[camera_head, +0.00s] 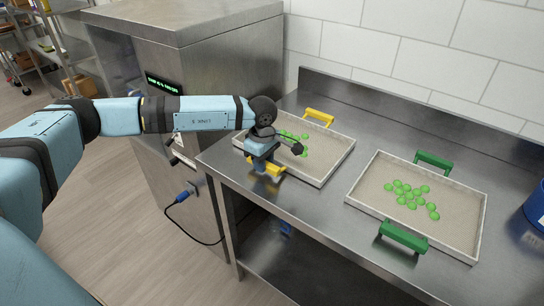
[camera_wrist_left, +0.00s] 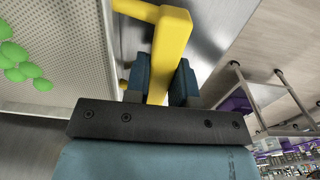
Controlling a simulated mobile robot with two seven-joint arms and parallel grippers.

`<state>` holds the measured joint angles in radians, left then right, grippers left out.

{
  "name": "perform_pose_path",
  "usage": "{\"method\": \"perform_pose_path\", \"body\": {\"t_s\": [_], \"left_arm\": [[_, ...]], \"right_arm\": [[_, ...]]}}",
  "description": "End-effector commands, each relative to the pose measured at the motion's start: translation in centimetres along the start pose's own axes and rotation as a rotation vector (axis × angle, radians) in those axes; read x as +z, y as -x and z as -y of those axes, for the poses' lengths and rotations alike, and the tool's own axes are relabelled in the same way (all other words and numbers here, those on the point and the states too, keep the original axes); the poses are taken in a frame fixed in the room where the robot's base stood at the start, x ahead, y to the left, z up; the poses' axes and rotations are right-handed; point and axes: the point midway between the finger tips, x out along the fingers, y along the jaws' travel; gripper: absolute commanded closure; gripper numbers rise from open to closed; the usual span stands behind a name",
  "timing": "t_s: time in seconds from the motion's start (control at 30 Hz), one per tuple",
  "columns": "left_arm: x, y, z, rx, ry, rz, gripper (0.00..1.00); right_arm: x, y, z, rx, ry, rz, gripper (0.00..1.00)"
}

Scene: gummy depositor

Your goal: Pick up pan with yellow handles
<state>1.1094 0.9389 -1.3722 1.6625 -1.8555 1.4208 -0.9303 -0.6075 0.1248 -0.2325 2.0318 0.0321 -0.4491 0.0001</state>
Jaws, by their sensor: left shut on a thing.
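The pan with yellow handles (camera_head: 322,174) lies on the steel counter in the head view, with green gummies in it. Its far yellow handle (camera_head: 319,117) is free. My left gripper (camera_head: 264,165) is at its near yellow handle (camera_head: 268,168). In the left wrist view, the left gripper's fingers (camera_wrist_left: 162,82) are on either side of the yellow handle (camera_wrist_left: 172,40) and shut on it. The pan's perforated floor (camera_wrist_left: 75,45) and some green gummies show at the left there. My right gripper is not in view.
A second pan with green handles (camera_head: 455,242) sits to the right on the counter (camera_head: 300,222), also holding green gummies. A blue container (camera_head: 536,208) is at the right edge. A steel machine (camera_head: 215,65) stands left of the counter, with a blue plug and cable (camera_head: 183,196).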

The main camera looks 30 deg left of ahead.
Motion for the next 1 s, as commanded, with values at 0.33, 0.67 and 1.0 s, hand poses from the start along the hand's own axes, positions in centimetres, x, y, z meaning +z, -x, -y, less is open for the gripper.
{"method": "perform_pose_path", "body": {"t_s": [0.33,0.67,1.0], "left_arm": [[0.0,5.0,-0.1,0.007,-0.001,0.001,1.0],[0.0,13.8,-0.1,0.008,-0.001,0.001,1.0],[0.1,19.2,-0.1,0.005,-0.001,0.001,1.0]], "right_arm": [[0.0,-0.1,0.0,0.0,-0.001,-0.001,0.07],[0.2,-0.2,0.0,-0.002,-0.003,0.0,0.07],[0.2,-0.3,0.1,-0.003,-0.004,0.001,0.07]]}}
